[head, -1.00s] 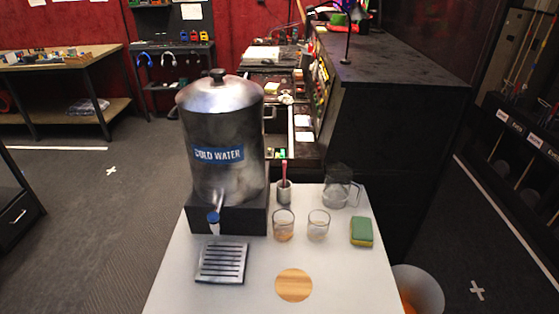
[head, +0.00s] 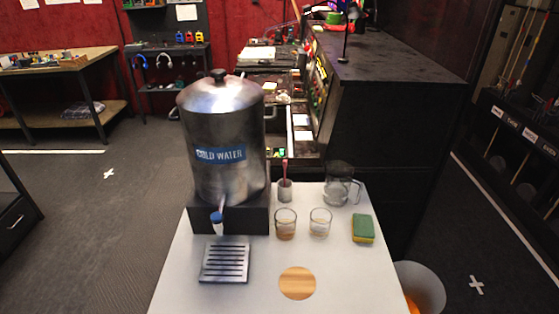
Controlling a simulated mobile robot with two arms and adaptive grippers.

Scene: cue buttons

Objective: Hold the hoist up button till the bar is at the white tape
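I cannot make out a hoist up button or a hoist bar in the head view. White tape shows on the floor: a small cross (head: 109,173) at the left, another cross (head: 476,285) at the lower right, and a long strip (head: 52,152) at the left. I cannot tell whether any of these is the tape the task names. A dark rack with white labels (head: 530,136) stands at the right edge; its small parts are too unclear to read. Neither of my grippers is in view.
A white table (head: 190,295) close ahead bears a steel COLD WATER dispenser (head: 228,180), a drip tray (head: 225,263), two glasses, a jug (head: 338,187) and a sponge (head: 363,228). A bin (head: 425,283) stands beside it. A black console (head: 390,120) is behind. Floor at left is open.

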